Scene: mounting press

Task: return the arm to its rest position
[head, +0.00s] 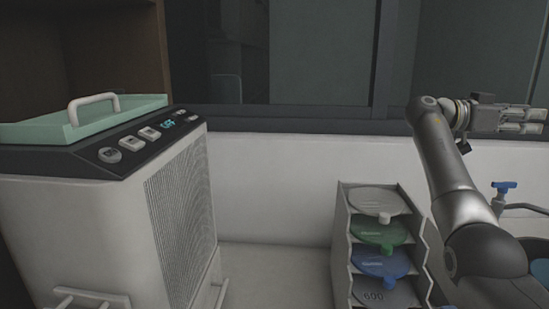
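My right arm rises from the lower right and bends at the top. My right gripper (523,120) is raised at the upper right, lying sideways with its fingers pointing to the right. Its two fingers look parallel with a narrow gap between them, and I see nothing held there. It is in the air, above and to the right of the disc rack and apart from it. My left arm and gripper are not in view.
A mounting press (90,215) stands at left, with a green lid (30,131) and handle on top. A rack (342,240) holds several discs. A blue-handled tap (504,186) is close beside my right arm. The counter (270,275) between press and rack is clear.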

